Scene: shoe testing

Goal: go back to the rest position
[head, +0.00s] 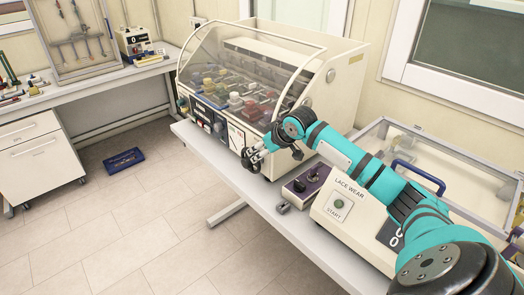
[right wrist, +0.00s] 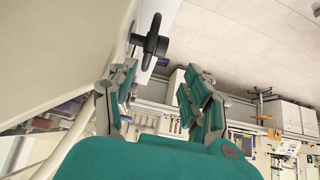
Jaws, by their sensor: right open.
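My right arm, teal and black, comes in from the lower right in the head view and reaches over the bench. Its gripper (head: 254,158) is by the lower front corner of the cream machine with a clear hood (head: 338,98). In the right wrist view the gripper (right wrist: 160,90) has its two green-and-grey fingers apart, with nothing between them. A black knob-like part (right wrist: 151,42) shows just beyond the fingertips in that view. I cannot tell whether the gripper touches the machine. My left gripper is not in view.
A blue tray (head: 124,160) lies on the floor. A side bench (head: 95,104) stands at the left. The tiled floor between is mostly clear.

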